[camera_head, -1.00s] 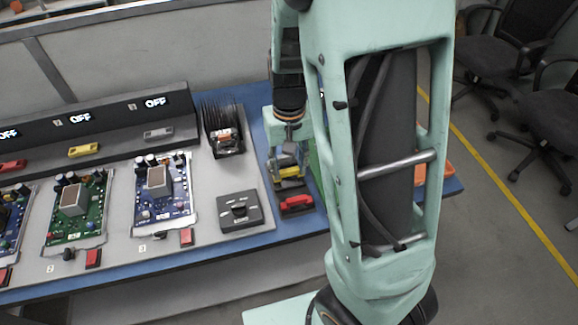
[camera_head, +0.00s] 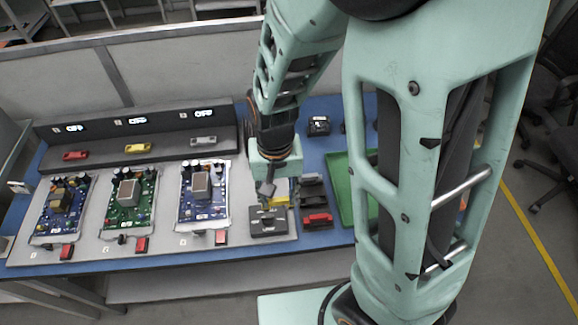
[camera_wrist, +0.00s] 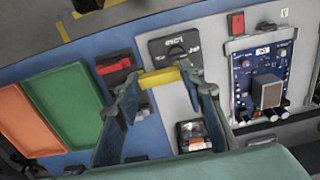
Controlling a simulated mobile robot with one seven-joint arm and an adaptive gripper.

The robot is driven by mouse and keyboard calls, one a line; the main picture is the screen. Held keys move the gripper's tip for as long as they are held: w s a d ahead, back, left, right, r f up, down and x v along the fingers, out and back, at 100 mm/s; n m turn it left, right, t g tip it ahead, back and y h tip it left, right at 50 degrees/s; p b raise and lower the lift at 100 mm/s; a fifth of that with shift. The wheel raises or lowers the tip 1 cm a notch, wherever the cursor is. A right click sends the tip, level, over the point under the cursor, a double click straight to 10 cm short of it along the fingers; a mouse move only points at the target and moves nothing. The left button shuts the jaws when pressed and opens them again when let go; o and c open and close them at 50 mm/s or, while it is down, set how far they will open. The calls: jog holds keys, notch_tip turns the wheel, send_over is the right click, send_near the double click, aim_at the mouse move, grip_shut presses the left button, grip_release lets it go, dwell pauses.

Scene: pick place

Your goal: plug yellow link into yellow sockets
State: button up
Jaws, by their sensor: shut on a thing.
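The yellow link (camera_wrist: 160,78) is a short yellow bar held crosswise between the fingertips of my gripper (camera_wrist: 163,80) in the wrist view. In the head view, my gripper (camera_head: 270,187) is above the right end of the grey work panel, and yellow (camera_head: 281,201) shows just beside it. The yellow socket block (camera_head: 138,148) sits on the dark ledge behind the green circuit board (camera_head: 130,196), left of my gripper and well apart from it. Its holes are too small to make out.
A red socket block (camera_head: 75,155) and a grey one (camera_head: 203,140) flank the yellow one. A black knob box (camera_head: 268,224) stands close to my gripper. A red link (camera_head: 318,217) lies right of it. Green (camera_wrist: 72,112) and orange (camera_wrist: 28,122) trays lie beyond.

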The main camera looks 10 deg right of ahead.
aim_at(274, 202)
jog(key=shift+s+a+r+p, duration=0.3)
jog(key=shift+a+r+p, duration=0.05)
jog(key=shift+a+r, duration=0.1)
jog(key=shift+r+p, duration=1.4)
jog(key=shift+r, duration=0.15)
